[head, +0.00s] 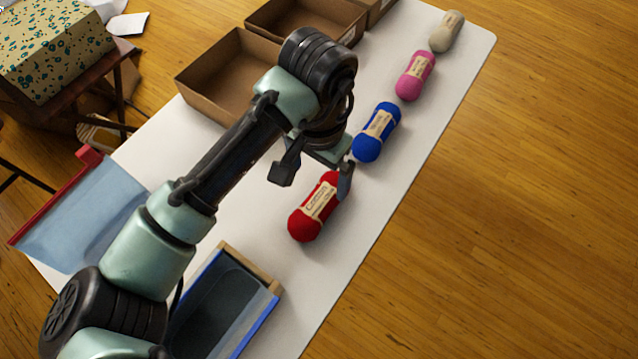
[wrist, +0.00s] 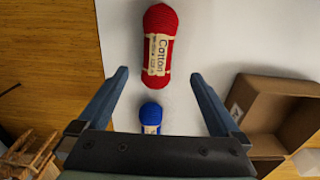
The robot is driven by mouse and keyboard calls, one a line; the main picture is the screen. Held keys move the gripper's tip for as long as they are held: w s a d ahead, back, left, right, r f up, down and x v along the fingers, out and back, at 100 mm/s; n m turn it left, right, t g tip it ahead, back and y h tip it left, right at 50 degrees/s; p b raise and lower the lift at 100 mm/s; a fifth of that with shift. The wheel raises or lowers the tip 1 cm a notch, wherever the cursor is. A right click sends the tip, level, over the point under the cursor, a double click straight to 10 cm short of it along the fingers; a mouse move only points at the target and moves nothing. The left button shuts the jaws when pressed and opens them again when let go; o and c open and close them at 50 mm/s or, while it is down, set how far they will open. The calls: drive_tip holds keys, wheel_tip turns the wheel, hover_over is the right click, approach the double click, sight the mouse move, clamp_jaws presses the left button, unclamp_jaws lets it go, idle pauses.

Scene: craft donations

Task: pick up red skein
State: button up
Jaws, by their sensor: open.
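The red skein (head: 307,221) lies on the white table, with a cream paper band that reads "Cotton". In the wrist view the red skein (wrist: 158,22) is at the top middle, beyond the fingertips and between their lines. My gripper (head: 315,178) is open and empty, above the table at the far end of the red skein. One finger hides a little of the skein's upper right in the head view. Both fingers show apart in the wrist view (wrist: 159,78), with nothing between the tips.
A blue skein (head: 368,147) lies just beyond my gripper. A pink skein (head: 409,86) and a beige skein (head: 444,37) follow along the table's right edge. An open cardboard box (head: 196,97) stands left of my gripper. A blue-edged tray (head: 248,324) is at the front.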

sight(320, 199)
drive_tip(key=f, duration=0.5)
drive_tip(key=shift+s+f+b, duration=0.3)
drive_tip(key=shift+f+b, duration=0.05)
drive_tip(key=shift+f, duration=0.05)
drive_tip(key=shift+w+d+f, duration=0.1)
drive_tip(key=shift+f, duration=2.85)
drive_tip(key=c, duration=1.3)
